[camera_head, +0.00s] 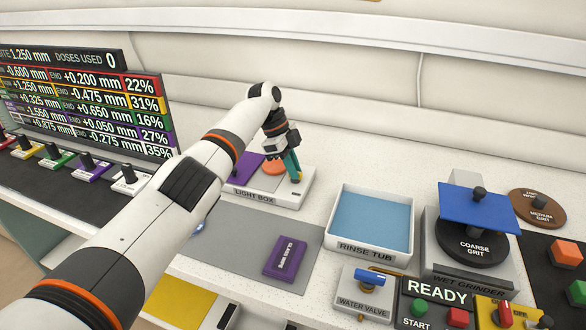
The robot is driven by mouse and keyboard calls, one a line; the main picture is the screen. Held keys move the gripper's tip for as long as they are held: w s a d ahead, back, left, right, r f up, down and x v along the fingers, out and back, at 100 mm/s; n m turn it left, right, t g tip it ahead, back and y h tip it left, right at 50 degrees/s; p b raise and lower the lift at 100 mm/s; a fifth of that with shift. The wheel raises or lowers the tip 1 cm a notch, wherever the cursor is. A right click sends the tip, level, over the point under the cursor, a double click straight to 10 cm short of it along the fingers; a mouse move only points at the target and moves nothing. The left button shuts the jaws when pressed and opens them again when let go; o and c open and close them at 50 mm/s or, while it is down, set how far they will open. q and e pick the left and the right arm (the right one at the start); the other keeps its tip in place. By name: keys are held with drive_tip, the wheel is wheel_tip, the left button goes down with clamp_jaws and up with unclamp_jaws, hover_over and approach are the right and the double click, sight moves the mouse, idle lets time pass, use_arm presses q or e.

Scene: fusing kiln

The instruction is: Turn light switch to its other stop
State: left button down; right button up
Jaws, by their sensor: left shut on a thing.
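The light box (262,196) is a white, labelled panel on the counter, with purple and orange pieces on top. My left gripper (292,168) points down at its right end. Its jaws are shut on the light switch there, with a teal part showing along the fingers. The switch is mostly hidden by the fingers, so its turned position cannot be made out. My left arm comes in from the lower left and crosses in front of the box's left side. My right gripper is not in view.
A grey mat with a purple glass wipe block (286,257) lies in front. The rinse tub (345,262) stands to the right, then the water valve (363,302) and wet grinder (470,272). Dose holders and a readout board (90,100) stand at the left.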

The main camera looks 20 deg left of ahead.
use_arm(q)
drive_tip(key=c, duration=1.4)
unclamp_jaws()
drive_tip(key=shift+c, duration=0.2)
drive_tip(key=shift+r, duration=0.1)
drive_tip(key=shift+a+r, duration=0.15)
drive_tip(key=shift+r, duration=0.2)
drive_tip(key=p+v, duration=0.7)
drive_tip(key=v, duration=0.4)
drive_tip(key=shift+s+f, duration=0.1)
